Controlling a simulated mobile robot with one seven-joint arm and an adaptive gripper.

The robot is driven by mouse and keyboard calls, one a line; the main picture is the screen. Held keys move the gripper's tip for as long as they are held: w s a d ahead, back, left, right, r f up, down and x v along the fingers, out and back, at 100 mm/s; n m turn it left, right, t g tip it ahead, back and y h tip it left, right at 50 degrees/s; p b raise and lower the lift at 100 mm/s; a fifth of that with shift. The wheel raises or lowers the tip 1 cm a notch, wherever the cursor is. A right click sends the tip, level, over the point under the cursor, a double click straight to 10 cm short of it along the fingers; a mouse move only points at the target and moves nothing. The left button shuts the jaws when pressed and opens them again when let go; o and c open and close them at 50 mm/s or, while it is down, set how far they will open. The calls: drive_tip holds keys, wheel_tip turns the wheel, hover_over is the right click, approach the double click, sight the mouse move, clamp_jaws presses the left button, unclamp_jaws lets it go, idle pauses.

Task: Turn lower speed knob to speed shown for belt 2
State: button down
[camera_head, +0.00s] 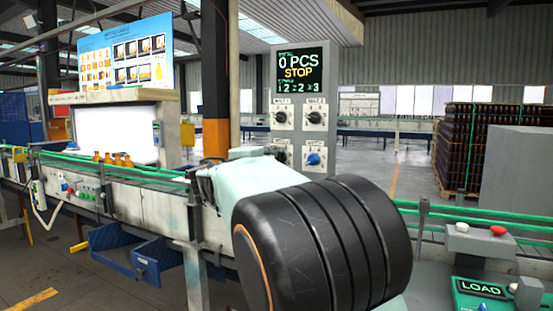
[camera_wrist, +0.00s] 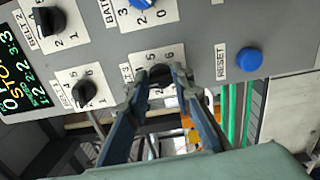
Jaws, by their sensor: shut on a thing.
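A grey control panel (camera_head: 297,135) carries a display (camera_head: 303,72) reading "0 PCS" and "STOP" above a green row of small digits I cannot read surely. In the wrist view the panel appears turned sideways. My gripper (camera_wrist: 157,84) is shut on the black lower speed knob (camera_wrist: 158,72). Its fingers sit on either side of the knob and partly hide its dial and label. The upper black knobs are the left one (camera_wrist: 83,92) and the BELT 2 knob (camera_wrist: 48,20). The blue BATCH knob (camera_wrist: 142,3) is beside the held knob.
A blue RESET button (camera_wrist: 248,60) lies close to the held knob. A conveyor with green rails (camera_head: 130,172) runs along the left, carrying small amber bottles (camera_head: 115,159). A LOAD box (camera_head: 490,292) stands at front right. A pallet of dark bottles (camera_head: 480,145) stands behind.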

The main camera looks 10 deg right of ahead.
drive_tip(key=n+p, duration=0.2)
drive_tip(key=n, duration=0.2)
drive_tip(key=shift+r+n, duration=0.15)
drive_tip(key=shift+n, duration=0.25)
drive_tip(key=n+p, duration=0.2)
drive_tip(key=n, duration=0.1)
drive_tip(key=shift+r+n, duration=0.15)
drive_tip(key=shift+n, duration=0.15)
drive_tip(key=n+p, duration=0.4)
drive_tip(key=shift+a+n, duration=0.1)
drive_tip(key=shift+n, duration=0.2)
drive_tip(key=shift+n+p, duration=0.45)
drive_tip(key=shift+n, duration=0.05)
drive_tip(key=shift+f, duration=0.2)
drive_tip(key=c, duration=1.7)
unclamp_jaws()
drive_tip(key=v, duration=1.2)
